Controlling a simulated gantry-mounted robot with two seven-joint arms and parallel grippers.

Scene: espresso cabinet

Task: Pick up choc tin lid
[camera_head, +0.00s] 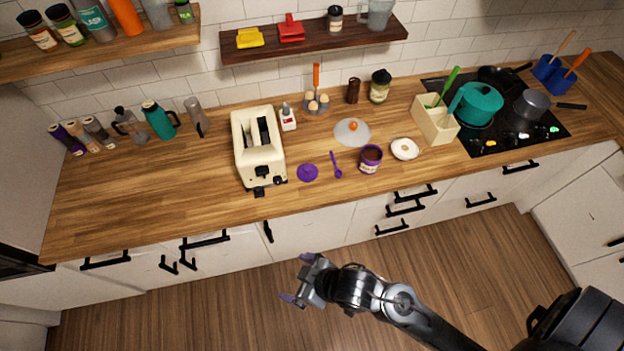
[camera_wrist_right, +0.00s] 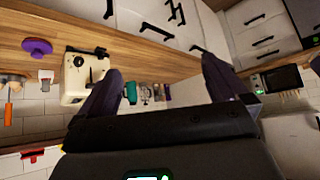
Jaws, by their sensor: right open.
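The choc tin lid is a purple disc with a small knob (camera_head: 307,172). It lies flat on the wooden counter, just right of the toaster, and also shows at the upper left of the right wrist view (camera_wrist_right: 37,46). The choc tin (camera_head: 370,158), purple with a dark brown top, stands apart to its right. My right gripper (camera_head: 296,278) is open and empty. It is out in front of the counter, over the floor, well short of the lid. Its two dark fingers (camera_wrist_right: 165,82) are spread apart in the wrist view. My left gripper is not seen.
The cream toaster (camera_head: 260,150) stands close left of the lid. A purple spoon (camera_head: 336,166) lies between lid and tin. A glass pot lid (camera_head: 352,132) and white dish (camera_head: 404,149) are nearby. The counter's front edge (camera_head: 300,207) lies between gripper and lid.

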